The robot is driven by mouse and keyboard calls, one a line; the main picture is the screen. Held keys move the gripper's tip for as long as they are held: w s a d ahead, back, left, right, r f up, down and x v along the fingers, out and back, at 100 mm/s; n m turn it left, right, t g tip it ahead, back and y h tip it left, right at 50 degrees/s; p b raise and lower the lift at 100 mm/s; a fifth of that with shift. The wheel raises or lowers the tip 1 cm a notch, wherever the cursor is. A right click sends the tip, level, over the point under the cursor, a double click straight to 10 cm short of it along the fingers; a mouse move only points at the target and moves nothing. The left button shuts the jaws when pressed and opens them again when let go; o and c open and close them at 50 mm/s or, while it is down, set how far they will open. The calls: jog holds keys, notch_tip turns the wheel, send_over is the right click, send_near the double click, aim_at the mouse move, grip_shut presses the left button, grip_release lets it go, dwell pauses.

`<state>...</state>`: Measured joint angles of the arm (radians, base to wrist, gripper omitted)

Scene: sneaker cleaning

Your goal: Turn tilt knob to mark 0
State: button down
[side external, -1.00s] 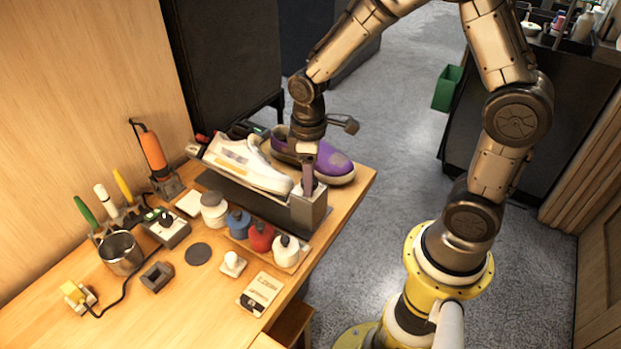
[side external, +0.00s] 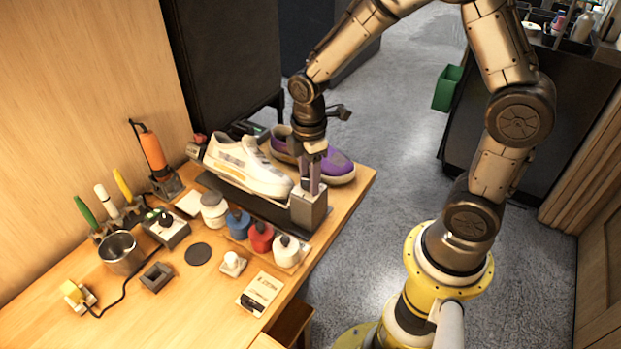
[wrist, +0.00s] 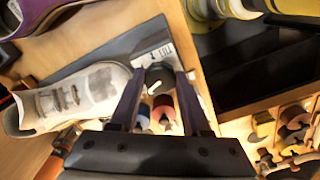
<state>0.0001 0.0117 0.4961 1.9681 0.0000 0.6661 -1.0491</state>
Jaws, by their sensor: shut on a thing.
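The tilt knob (wrist: 160,79) is a dark round knob with a white pointer line, seen between my fingers in the wrist view. It sits by a pale scale plate (wrist: 152,58) with lettering and marks too small to read for certain. In the side view the knob is hidden by my gripper (side external: 312,188), which points down onto the top of the grey block (side external: 309,212). My gripper (wrist: 160,76) is shut on the knob, one finger on each side. A white sneaker (side external: 250,168) rests on the dark stand (side external: 238,200) joined to the block; it also shows in the wrist view (wrist: 75,97).
A purple shoe (side external: 338,166) stands close behind my gripper. Blue (side external: 238,224), red (side external: 261,237) and white (side external: 286,251) bottles stand in front of the stand. A card (side external: 260,293) lies near the table's front edge. Bare wood lies at the lower left.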

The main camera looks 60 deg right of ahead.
jog(key=shift+n, duration=2)
jog(key=shift+n, duration=2)
